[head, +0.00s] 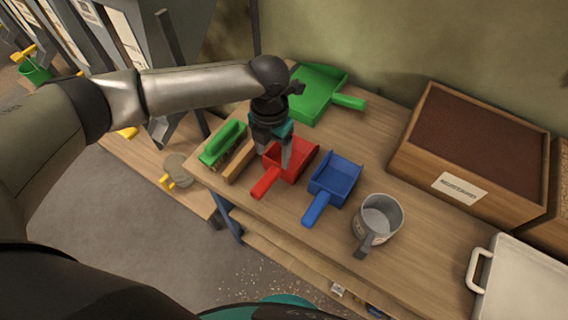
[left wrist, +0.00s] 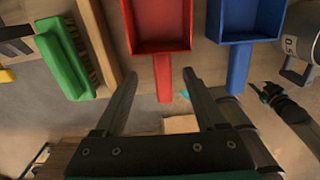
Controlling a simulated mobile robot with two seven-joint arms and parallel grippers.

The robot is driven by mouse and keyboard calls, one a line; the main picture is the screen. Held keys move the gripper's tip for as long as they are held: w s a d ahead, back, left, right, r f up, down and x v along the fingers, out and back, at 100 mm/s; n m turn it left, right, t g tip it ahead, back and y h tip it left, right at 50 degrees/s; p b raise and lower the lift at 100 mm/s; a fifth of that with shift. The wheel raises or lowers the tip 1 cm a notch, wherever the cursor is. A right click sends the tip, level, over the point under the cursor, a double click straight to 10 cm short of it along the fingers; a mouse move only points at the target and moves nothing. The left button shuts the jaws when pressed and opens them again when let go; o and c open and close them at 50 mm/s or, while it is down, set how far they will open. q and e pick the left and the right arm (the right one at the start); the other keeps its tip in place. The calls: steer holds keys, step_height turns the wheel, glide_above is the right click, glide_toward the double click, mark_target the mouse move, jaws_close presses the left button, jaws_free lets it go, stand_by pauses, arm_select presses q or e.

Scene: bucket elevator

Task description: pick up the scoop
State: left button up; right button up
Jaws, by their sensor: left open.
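Three scoops lie on the wooden bench. The red scoop (head: 291,161) has its handle toward me; it also shows in the left wrist view (left wrist: 160,28). The blue scoop (head: 335,180) lies to its right, and the larger green scoop (head: 318,95) lies behind. My left gripper (head: 272,160) is open and empty over the red scoop. In the left wrist view its fingers (left wrist: 158,80) lie to either side of the red handle, with no visible grip. My right gripper seems to show small at the right of that view (left wrist: 265,94); its jaws are unclear.
A green brush (head: 223,144) and a wooden-handled tool (head: 239,160) lie close left of the red scoop. A metal mug (head: 378,218) stands right of the blue scoop. A wooden seed box (head: 470,150) and a white tray (head: 520,285) are farther right.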

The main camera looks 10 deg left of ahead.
mark_target(273, 171)
arm_select(q)
step_height(273, 171, down, 4)
steer(key=shift+r, duration=0.25)
steer(key=shift+s+f+b, duration=0.15)
steer(key=shift+f+b, duration=0.15)
steer(key=shift+f, duration=1.05)
steer(key=shift+s+f+b, duration=0.15)
steer(key=shift+f+b, duration=0.1)
steer(key=shift+f, duration=1.1)
steer(key=shift+c, duration=0.2)
jaws_close()
